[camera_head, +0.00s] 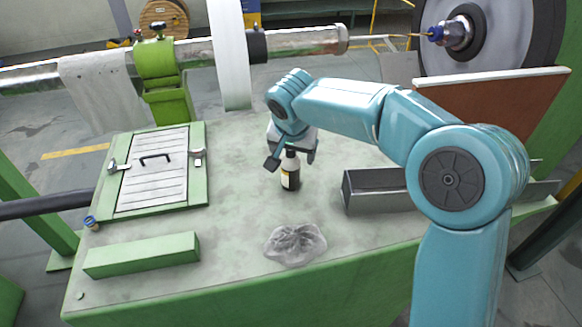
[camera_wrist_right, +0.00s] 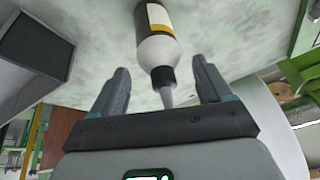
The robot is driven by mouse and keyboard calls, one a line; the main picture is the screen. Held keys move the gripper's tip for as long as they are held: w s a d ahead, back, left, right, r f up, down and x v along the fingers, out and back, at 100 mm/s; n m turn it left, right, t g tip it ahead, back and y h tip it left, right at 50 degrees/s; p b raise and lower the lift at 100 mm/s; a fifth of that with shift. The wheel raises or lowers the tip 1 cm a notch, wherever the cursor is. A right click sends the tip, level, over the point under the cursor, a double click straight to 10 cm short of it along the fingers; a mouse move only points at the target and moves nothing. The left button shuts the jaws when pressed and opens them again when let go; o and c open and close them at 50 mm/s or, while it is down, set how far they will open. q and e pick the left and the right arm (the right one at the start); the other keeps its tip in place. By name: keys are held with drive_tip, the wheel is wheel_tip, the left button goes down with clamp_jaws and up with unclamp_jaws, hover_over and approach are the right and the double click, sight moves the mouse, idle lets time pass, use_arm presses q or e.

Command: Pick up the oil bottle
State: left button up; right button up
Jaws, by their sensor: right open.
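The oil bottle (camera_head: 290,172) stands upright on the green-grey machine top. It is dark with a white and yellow label and a narrow nozzle. My right gripper (camera_head: 291,160) is open at the bottle's upper part. In the right wrist view the bottle (camera_wrist_right: 157,45) shows with its dark cap and pale nozzle pointing toward the gripper. The open fingers (camera_wrist_right: 162,85) stand on either side of the nozzle and cap, with gaps visible on both sides. My left gripper is not in view.
A crumpled clear plastic bag (camera_head: 295,244) lies in front of the bottle. A grey metal channel (camera_head: 375,190) lies to the right. A hatch with a black handle (camera_head: 155,180) and a green block (camera_head: 142,254) are at left. A white disc (camera_head: 229,55) stands behind.

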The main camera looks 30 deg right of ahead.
drive_tip(key=shift+w+f, duration=0.2)
drive_tip(key=shift+f, duration=0.1)
drive_tip(key=c, duration=0.4)
drive_tip(key=shift+s+r, duration=0.1)
drive_tip(key=shift+r, duration=0.05)
clamp_jaws()
